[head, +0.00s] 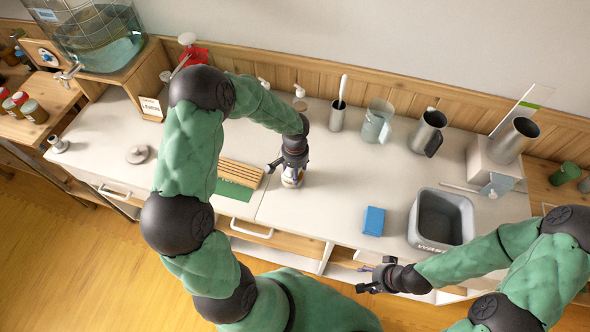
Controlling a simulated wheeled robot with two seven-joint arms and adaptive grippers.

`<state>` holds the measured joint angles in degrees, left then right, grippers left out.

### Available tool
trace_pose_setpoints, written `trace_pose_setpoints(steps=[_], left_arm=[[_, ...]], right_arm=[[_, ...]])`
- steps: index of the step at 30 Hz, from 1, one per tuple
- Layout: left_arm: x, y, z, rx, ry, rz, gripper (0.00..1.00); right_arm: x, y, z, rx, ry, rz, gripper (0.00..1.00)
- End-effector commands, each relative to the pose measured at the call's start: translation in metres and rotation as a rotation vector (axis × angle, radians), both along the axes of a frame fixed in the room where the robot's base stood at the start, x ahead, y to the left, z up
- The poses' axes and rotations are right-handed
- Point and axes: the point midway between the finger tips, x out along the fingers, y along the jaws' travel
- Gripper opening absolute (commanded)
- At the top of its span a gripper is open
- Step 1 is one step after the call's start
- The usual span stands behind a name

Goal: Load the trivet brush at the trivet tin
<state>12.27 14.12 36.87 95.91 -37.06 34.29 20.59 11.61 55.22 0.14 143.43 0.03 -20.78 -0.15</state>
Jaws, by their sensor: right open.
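A wooden slatted trivet (241,173) lies on the worktop by a green mat (231,191). A small pale container with a brownish band (292,179) stands just right of it; I cannot tell for sure whether it is the trivet tin. My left gripper (290,169) points down at this container and partly hides it; whether its fingers close on anything is unclear. A white-handled tool (343,87), possibly a brush, stands in a metal cup (337,119) at the back. My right gripper (364,280) is open and empty, in front of the counter's edge.
A grey waste bin (413,226) and a blue block (374,221) are at the front right. A glass pitcher (376,122) and a steel mug (428,132) stand behind. A large drink dispenser (95,38) is at the back left. The middle worktop is clear.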

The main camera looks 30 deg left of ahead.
Motion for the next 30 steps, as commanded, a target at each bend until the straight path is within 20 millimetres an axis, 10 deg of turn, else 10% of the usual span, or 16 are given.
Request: trace_pose_setpoints(steps=[30], left_arm=[[0.0001,0.0000,-0.0078,0.000,0.000,0.000,0.36]], right_arm=[[-0.0001,0.0000,-0.0072,0.000,0.000,0.000,0.56]])
